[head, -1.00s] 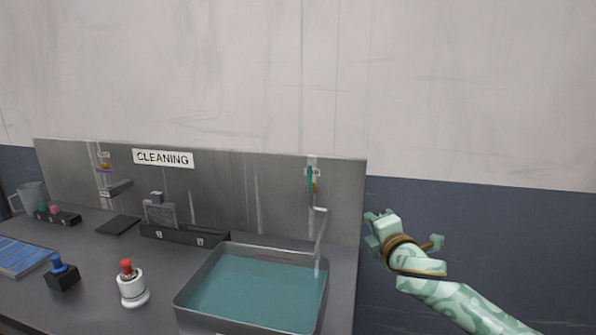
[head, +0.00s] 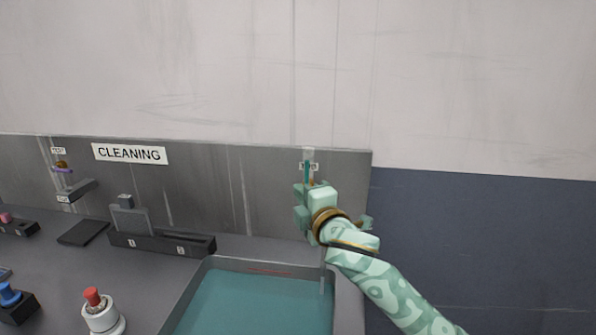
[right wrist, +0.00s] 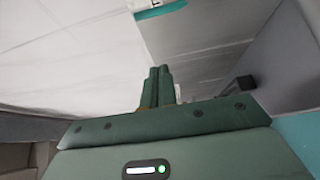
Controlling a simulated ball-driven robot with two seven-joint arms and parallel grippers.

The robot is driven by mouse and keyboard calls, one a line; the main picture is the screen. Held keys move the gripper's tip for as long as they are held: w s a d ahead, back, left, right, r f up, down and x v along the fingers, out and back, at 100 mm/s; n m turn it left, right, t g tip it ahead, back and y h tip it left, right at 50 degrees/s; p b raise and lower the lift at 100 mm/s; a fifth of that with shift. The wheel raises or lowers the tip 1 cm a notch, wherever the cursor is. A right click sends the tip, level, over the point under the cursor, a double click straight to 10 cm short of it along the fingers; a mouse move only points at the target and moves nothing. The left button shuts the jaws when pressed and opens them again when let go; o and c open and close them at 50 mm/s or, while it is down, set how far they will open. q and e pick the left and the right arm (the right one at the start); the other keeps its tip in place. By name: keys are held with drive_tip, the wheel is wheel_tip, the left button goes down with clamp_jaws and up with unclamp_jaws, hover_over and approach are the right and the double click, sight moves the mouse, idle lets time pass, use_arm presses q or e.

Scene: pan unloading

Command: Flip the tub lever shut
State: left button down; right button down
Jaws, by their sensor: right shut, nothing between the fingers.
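The teal tub lever (head: 307,172) stands upright on the grey back panel, above the tub (head: 345,300) of teal water. Its lower part is hidden behind my right gripper (head: 301,203), which is in front of the panel just below the lever's visible part. I cannot tell whether they touch. In the right wrist view the two fingers (right wrist: 159,85) are together and empty. A teal piece at the top of that view (right wrist: 160,9) looks like the lever. The spout is mostly hidden by my right arm. My left gripper is not in view.
A white-based part with a red top (head: 102,312) and a blue-topped black block (head: 12,303) stand left of the tub. A dark rack (head: 160,242) stands behind it, below the CLEANING sign (head: 130,153). Right of the panel there is only wall.

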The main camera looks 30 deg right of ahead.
sight(307, 176)
drive_tip(key=w+d+b, duration=0.3)
drive_tip(key=w+d, duration=0.1)
drive_tip(key=w, duration=0.4)
drive_tip(key=shift+d, duration=0.3)
idle(0.4)
